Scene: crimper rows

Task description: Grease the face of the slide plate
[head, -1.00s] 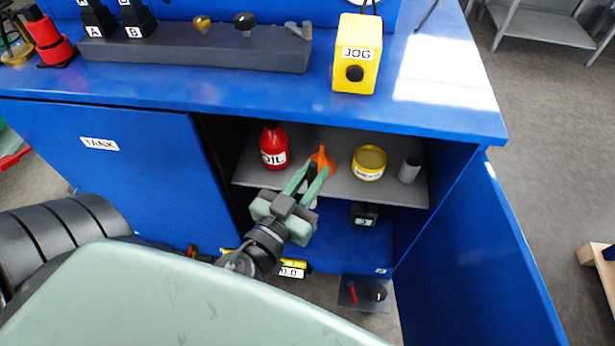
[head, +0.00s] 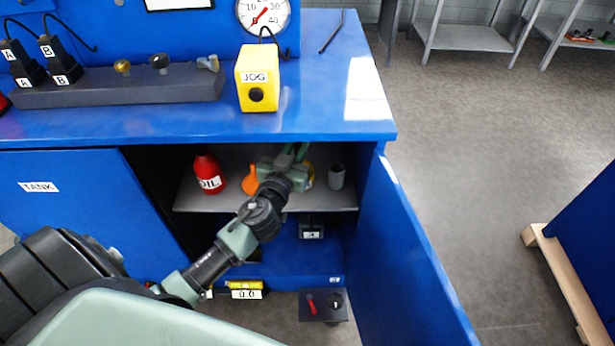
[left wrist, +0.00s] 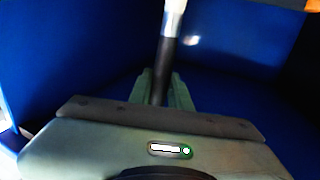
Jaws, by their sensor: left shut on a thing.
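My left gripper (head: 296,153) is inside the open cupboard, above the grey shelf (head: 215,201). In the left wrist view its green fingers (left wrist: 160,88) are shut on a brush-like tool (left wrist: 168,50) with a dark handle and a pale, shiny upper part; its far end is cut off by the frame. In the head view the tool is hidden. I cannot make out the slide plate. My right gripper is not in view.
A red oil bottle (head: 208,175) and an orange funnel (head: 249,181) stand left of my gripper, a grey cup (head: 336,177) right of it. The blue door (head: 410,260) hangs open at right. A yellow JOG box (head: 257,80) stands on the bench top.

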